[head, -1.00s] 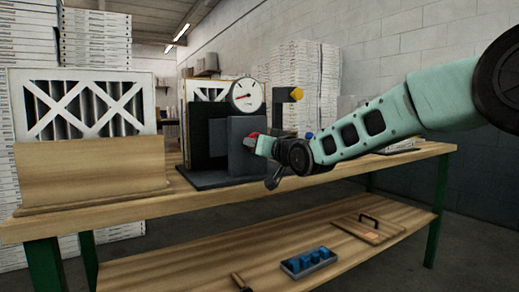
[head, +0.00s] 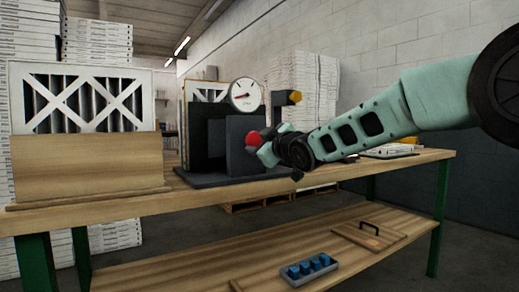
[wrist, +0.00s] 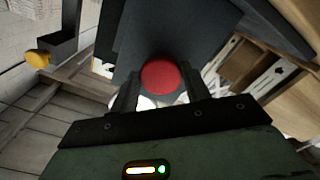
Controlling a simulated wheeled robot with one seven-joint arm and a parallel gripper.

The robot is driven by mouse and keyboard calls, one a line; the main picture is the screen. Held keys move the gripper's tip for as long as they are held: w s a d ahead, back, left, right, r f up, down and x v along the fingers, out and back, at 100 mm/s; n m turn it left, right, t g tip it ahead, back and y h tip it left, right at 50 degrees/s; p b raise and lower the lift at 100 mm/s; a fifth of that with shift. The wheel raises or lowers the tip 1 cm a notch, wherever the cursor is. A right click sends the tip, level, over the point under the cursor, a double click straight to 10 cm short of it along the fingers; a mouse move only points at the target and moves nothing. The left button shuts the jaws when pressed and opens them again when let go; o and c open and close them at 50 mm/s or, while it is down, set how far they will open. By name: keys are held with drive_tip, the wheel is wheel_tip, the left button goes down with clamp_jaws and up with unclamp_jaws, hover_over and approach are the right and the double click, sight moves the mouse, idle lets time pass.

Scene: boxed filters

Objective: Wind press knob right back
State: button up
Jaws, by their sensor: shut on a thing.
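The dark grey press (head: 215,145) stands on the wooden bench, with a round white gauge (head: 245,95) on top. The red press knob (head: 252,138) is on its right side. In the wrist view the round red knob (wrist: 160,77) sits between the two dark fingers. My gripper (head: 262,146) reaches in from the right and is shut on the red knob; it also shows in the wrist view (wrist: 160,90). The fingers' contact with the knob is partly hidden in the head view.
A yellow-tipped dark bracket (head: 294,97) rises behind my gripper. A framed filter (head: 85,97) stands in a wooden holder (head: 88,167) at left. A blue-filled tray (head: 310,268) and a handled board (head: 368,234) lie on the lower shelf. Bare bench top lies in front of the press.

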drive_tip(key=n+b, duration=0.1)
drive_tip(key=n, duration=0.1)
drive_tip(key=n+b, duration=0.1)
drive_tip(key=n, duration=0.2)
drive_tip(key=shift+f+n+b, duration=0.25)
drive_tip(key=shift+n+b, duration=0.05)
drive_tip(key=shift+b, duration=0.1)
drive_tip(key=shift+w+d+r+n+b, duration=0.1)
drive_tip(key=shift+n+b, duration=0.4)
drive_tip(key=shift+n, duration=0.6)
drive_tip(key=shift+r+n+b, duration=0.1)
drive_tip(key=shift+n+b, duration=0.4)
drive_tip(key=shift+n, duration=0.6)
drive_tip(key=o, duration=1)
drive_tip(key=shift+r, duration=0.15)
drive_tip(key=b+v, duration=0.1)
drive_tip(key=v, duration=1.6)
drive_tip(key=shift+d, duration=0.15)
